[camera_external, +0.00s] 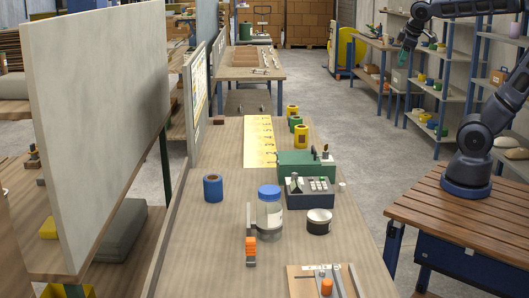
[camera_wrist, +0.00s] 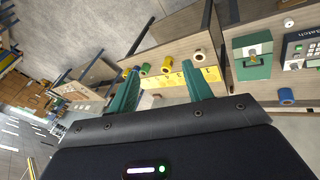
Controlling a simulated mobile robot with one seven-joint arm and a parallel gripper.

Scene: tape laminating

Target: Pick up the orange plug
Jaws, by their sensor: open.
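An orange plug (camera_external: 327,287) stands on a wooden board with metal parts (camera_external: 302,289) at the near end of the long workbench in the external view. An orange ribbed piece (camera_external: 251,245) sits on a small grey holder further left. My gripper (camera_external: 403,57) is raised at the upper right, far from both orange things and above the floor by the shelves. In the wrist view its green fingers (camera_wrist: 160,80) are spread apart with nothing between them. I cannot make out the orange plug in the wrist view.
The workbench (camera_external: 222,245) also holds a blue-lidded jar (camera_external: 269,214), a dark round tin (camera_external: 319,222), a blue roll (camera_external: 213,188), a keypad device (camera_external: 312,194) and a green machine (camera_external: 300,164). A tall pale panel (camera_external: 95,120) borders its left side. Shelves (camera_external: 430,87) stand behind my gripper.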

